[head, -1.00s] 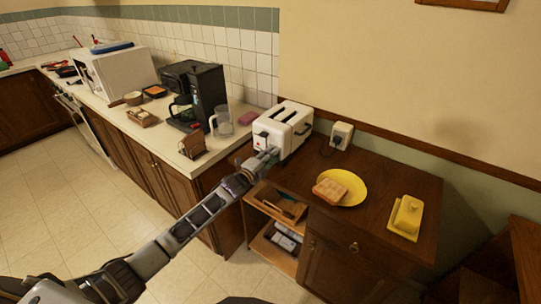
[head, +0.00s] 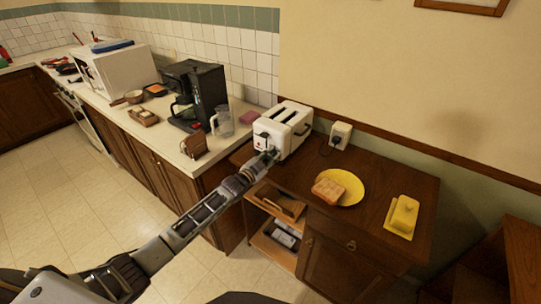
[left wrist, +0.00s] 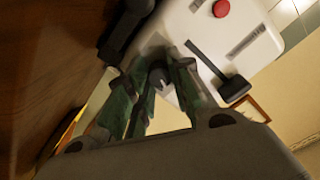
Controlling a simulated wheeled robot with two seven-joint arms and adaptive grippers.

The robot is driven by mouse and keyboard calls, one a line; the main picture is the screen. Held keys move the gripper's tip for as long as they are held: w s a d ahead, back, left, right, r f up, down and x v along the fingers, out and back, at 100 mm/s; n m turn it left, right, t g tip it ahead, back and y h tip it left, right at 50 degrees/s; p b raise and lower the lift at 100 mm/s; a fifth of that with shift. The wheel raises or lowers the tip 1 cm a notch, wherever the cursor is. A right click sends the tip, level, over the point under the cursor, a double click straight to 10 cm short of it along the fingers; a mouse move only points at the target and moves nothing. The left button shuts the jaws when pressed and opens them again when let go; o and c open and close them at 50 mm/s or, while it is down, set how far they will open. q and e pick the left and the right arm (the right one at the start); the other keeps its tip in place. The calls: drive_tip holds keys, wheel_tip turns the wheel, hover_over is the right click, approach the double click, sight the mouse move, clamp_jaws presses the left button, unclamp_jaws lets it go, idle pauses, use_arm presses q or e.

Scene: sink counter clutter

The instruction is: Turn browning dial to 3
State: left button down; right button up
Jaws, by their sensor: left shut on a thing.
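The white toaster (head: 283,130) stands on the dark wooden cabinet, with its slots facing up and its front toward my arm. My left gripper (head: 270,154) is at the toaster's front face. In the left wrist view its greenish fingers (left wrist: 157,82) are shut around a small dark knob, the browning dial (left wrist: 157,75). The toaster front (left wrist: 205,45) also shows a red button (left wrist: 221,8) and a black lever (left wrist: 234,89). The dial's marks and setting cannot be read. My right gripper is not in view.
A yellow plate (head: 356,187) with toast (head: 328,190) and a yellow butter dish (head: 403,216) sit right of the toaster. A wall socket (head: 340,134) is behind. A coffee maker (head: 207,88) and glass jug (head: 224,121) stand on the counter to the left.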

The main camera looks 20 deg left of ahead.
use_arm(q)
drive_tip(key=shift+n, duration=1.9)
drive_tip(key=c, duration=1.2)
unclamp_jaws()
drive_tip(key=shift+c, duration=0.2)
drive_tip(key=shift+s, duration=0.1)
drive_tip(key=v, duration=1.1)
drive_tip(key=shift+s+a, duration=0.15)
drive_tip(key=shift+s, duration=0.25)
drive_tip(key=shift+r, duration=0.1)
